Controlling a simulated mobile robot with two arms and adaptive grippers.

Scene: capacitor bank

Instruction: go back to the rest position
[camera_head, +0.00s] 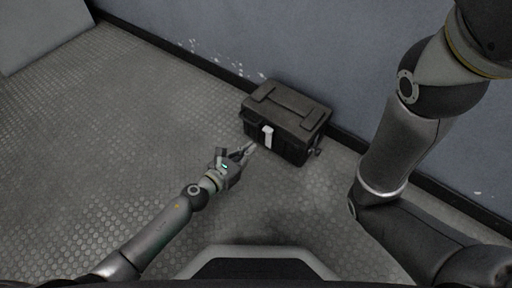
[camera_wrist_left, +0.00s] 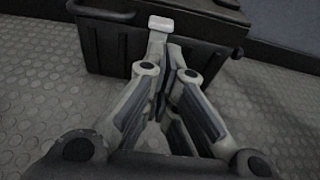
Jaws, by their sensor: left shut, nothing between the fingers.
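My left gripper (camera_head: 248,149) reaches in from the lower left, shut and empty, with its tips close to the front of a dark case. The left wrist view also shows the gripper (camera_wrist_left: 170,62) with its fingers together in front of the case. Whether the tips touch the case, I cannot tell. My right arm fills the right side of the head view, but its gripper is out of the picture.
The black case (camera_head: 285,112), lid down, with a pale latch (camera_head: 267,136) on its front, stands on the floor by the blue-grey wall (camera_head: 290,40). The textured metal floor (camera_head: 110,130) is clear to the left. A light grey block (camera_head: 40,30) stands at the upper left.

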